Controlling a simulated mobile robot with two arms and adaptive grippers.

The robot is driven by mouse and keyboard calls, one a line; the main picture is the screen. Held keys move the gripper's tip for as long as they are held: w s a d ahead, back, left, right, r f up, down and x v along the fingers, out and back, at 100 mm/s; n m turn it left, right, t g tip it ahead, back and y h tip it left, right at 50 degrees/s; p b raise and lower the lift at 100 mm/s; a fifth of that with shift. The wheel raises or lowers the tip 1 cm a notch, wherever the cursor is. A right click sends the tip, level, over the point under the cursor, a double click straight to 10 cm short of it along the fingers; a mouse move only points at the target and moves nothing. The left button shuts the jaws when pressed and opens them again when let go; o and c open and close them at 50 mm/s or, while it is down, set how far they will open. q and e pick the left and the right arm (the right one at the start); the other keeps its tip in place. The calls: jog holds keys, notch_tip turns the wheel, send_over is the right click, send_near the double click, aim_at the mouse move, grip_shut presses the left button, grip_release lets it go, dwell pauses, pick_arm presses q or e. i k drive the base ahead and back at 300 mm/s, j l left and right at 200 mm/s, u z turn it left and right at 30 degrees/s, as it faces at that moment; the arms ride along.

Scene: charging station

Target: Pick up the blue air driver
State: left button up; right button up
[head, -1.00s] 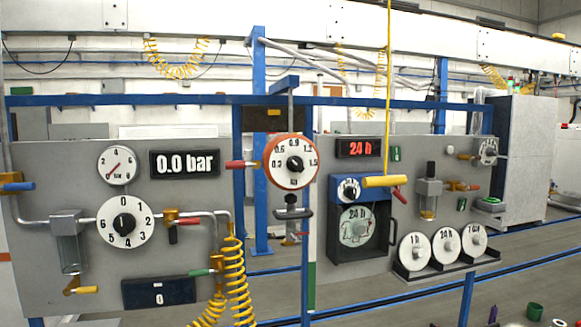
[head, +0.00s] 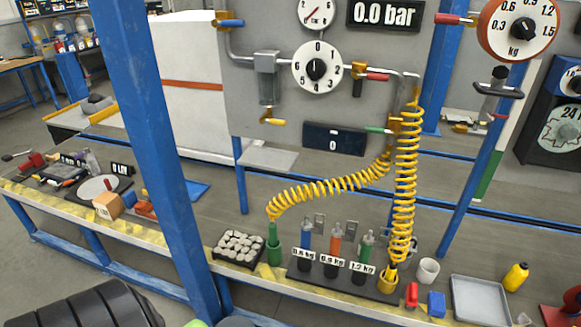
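The blue air driver (head: 305,236) stands upright in a dark rack (head: 338,283) on the bench, behind a white label that seems to read 0.6 kg. It is the left one of three drivers in the rack. An orange driver (head: 335,239) stands to its right, and a green driver (head: 366,246) stands right of that. The lower part of the blue driver is hidden by its label and holder. I cannot make out either of my grippers in the head view.
A yellow coiled hose (head: 330,187) arches to a green holder (head: 274,250) left of the rack; another (head: 404,180) hangs to a yellow holder (head: 388,281). A blue post (head: 150,150) stands left. A tray of pale round pieces (head: 239,247) and a grey tray (head: 479,300) flank the rack.

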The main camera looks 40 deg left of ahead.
aim_at(306, 230)
jog(key=u, duration=1.15)
